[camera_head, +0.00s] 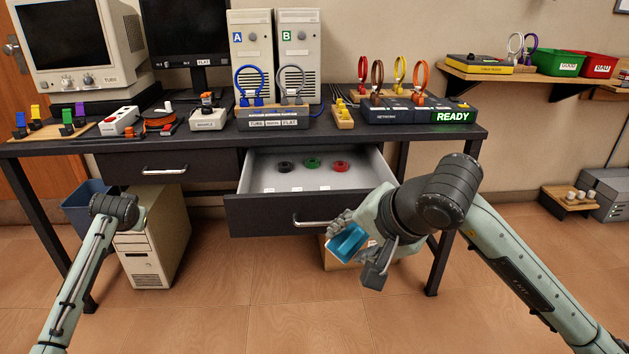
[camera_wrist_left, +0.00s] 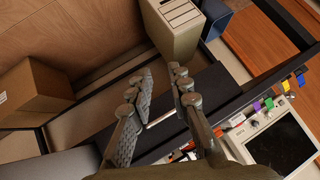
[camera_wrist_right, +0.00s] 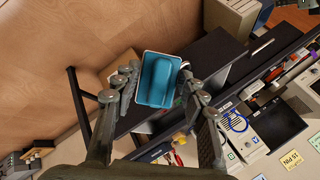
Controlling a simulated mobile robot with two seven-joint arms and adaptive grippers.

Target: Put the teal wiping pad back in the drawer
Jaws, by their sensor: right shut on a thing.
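The teal wiping pad (camera_head: 348,243) is held in my right gripper (camera_head: 362,252), in front of the open drawer's right part and just below its front. In the right wrist view the pad (camera_wrist_right: 158,82) sits between the two fingers, its pale backing edge showing around the teal grip. The drawer (camera_head: 262,215) is pulled out under the desk. Black, green and red rings (camera_head: 312,162) lie in it towards the back, with small white labels before them. My left gripper (camera_wrist_left: 160,95) is empty, its fingers a little apart; in the head view it is mostly hidden behind my left wrist.
The desk (camera_head: 210,138) carries monitors, cases A and B, and a panel reading READY (camera_head: 453,116). A closed drawer (camera_head: 165,170) is to the left. A computer tower (camera_head: 150,250) and blue bin (camera_head: 85,205) stand below. A cardboard box (camera_wrist_left: 32,92) is on the floor.

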